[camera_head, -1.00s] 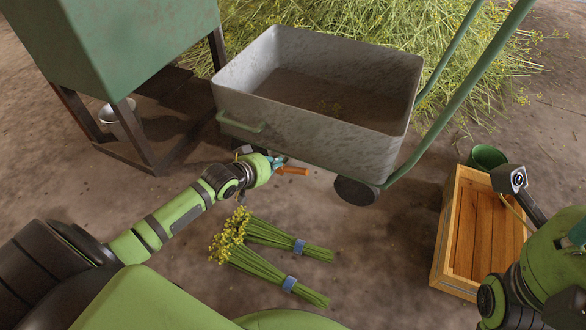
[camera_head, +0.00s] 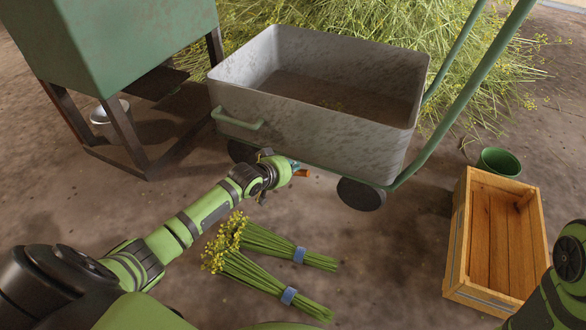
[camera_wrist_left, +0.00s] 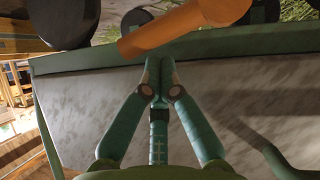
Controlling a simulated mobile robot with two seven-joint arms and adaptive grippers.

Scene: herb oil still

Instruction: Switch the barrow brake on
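The grey metal barrow (camera_head: 310,120) stands on the floor ahead, with green handles (camera_head: 465,90) rising to the right. An orange lever (camera_head: 301,172) shows low at the barrow's near side, mostly hidden by my gripper. In the left wrist view the orange lever (camera_wrist_left: 185,27) lies across, just past my fingertips. My left gripper (camera_head: 289,165) is at the lever, below the barrow's lower edge. Its fingers (camera_wrist_left: 160,68) come together at the tips with nothing seen between them. I cannot tell whether they touch the lever. My right gripper is out of view.
A black wheel (camera_head: 361,194) stands right of my left gripper. Two herb bundles (camera_head: 285,245) lie on the floor nearer me. A wooden crate (camera_head: 457,235) and green pot (camera_head: 499,161) are at right. A green box on a dark stand (camera_head: 120,135) is at left.

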